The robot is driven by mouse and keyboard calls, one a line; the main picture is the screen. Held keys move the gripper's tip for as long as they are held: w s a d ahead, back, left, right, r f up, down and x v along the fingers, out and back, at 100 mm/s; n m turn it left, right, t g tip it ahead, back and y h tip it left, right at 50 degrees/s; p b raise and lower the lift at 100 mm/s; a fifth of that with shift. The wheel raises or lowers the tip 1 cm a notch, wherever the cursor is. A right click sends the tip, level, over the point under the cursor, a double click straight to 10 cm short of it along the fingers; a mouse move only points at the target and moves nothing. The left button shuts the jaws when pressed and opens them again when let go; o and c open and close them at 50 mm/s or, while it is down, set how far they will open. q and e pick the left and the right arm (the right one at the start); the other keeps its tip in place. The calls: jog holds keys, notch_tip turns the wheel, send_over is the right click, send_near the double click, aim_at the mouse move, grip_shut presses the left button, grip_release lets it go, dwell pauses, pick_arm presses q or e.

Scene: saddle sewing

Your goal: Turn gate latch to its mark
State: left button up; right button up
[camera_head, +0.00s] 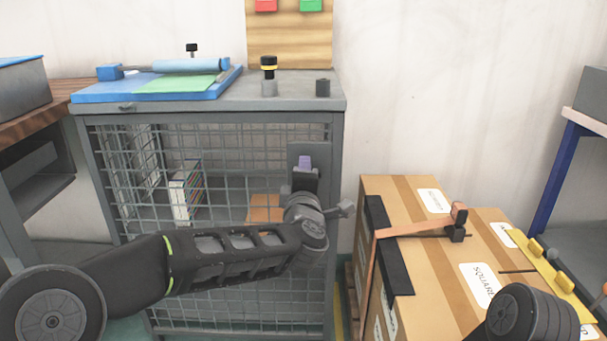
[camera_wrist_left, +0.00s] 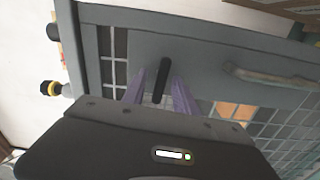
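The gate latch is a short black bar (camera_wrist_left: 161,80) on the grey plate (camera_wrist_left: 205,62) of the mesh gate, seen in the left wrist view. My left gripper (camera_wrist_left: 160,92) has its two purple fingers on either side of the bar, with a gap on each side. In the head view the left gripper (camera_head: 305,163) is at the latch plate (camera_head: 294,152) near the cabinet's right post, and it hides the latch there. I cannot make out the latch's mark. My right gripper is out of view; only part of that arm shows at lower right.
The mesh cabinet (camera_head: 338,130) carries a blue tray (camera_head: 98,92) and small black-topped pieces. Inside stand binders (camera_head: 181,197). Strapped cardboard boxes (camera_head: 410,255) stand right of it. A grey handle (camera_wrist_left: 265,76) is beside the latch in the wrist view.

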pick_arm(q)
jog(key=s+p, duration=0.1)
jog(key=s, duration=0.6)
jog(key=shift+s+p, duration=0.35)
jog(key=shift+s, duration=0.05)
